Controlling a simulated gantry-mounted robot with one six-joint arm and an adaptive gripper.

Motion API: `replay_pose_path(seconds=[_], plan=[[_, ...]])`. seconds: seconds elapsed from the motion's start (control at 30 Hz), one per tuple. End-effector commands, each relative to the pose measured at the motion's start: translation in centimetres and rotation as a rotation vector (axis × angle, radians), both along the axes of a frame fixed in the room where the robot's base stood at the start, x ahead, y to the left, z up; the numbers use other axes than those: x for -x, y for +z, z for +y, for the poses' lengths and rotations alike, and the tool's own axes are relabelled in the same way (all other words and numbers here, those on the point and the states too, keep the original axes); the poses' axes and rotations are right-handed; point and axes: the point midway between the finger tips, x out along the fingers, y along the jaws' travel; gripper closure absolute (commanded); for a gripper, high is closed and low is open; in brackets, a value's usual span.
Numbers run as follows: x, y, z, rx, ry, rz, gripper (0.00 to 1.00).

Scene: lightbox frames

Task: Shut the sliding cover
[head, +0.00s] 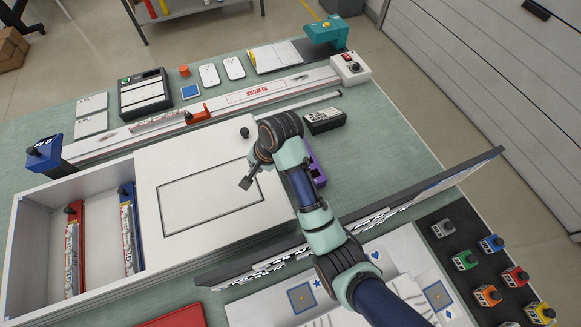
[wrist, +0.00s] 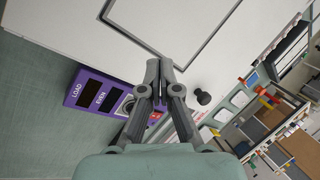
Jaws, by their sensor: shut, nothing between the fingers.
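The sliding cover (head: 165,165) is a white panel with a dark rectangular outline. It lies over the right part of a white box (head: 20,245), whose left part is open. A black knob (head: 244,132) stands near the cover's far right corner. My gripper (head: 246,183) is shut and empty, above the right part of the cover, on the near side of the knob. In the wrist view my gripper (wrist: 158,70) points over the cover (wrist: 75,25), with the knob (wrist: 202,97) to its right. I cannot tell whether the fingertips touch the cover.
In the open part stand a red-topped holder (head: 73,245) and a blue-topped one (head: 130,230). A purple panel (wrist: 100,95) lies beside the box, partly behind my arm. A dark-edged upright board (head: 440,180) stands close to my arm. A long rail unit (head: 230,97) runs behind the box.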

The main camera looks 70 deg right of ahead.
Motion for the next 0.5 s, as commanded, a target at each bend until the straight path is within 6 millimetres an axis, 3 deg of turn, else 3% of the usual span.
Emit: replay_pose_path(seconds=[0.03, 0.1, 0.23, 0.33, 0.5], plan=[[2.5, 0.6, -3.1, -0.096, -0.141, 0.038, 1.00], [6.0, 0.5, -6.3, -0.238, -0.339, 0.090, 1.00], [11.0, 0.5, -9.6, -0.426, -0.594, 0.157, 1.00], [12.4, 0.4, -10.2, -0.478, -0.663, 0.176, 1.00], [12.3, -0.4, -10.1, -0.480, -0.666, 0.177, 1.00]])
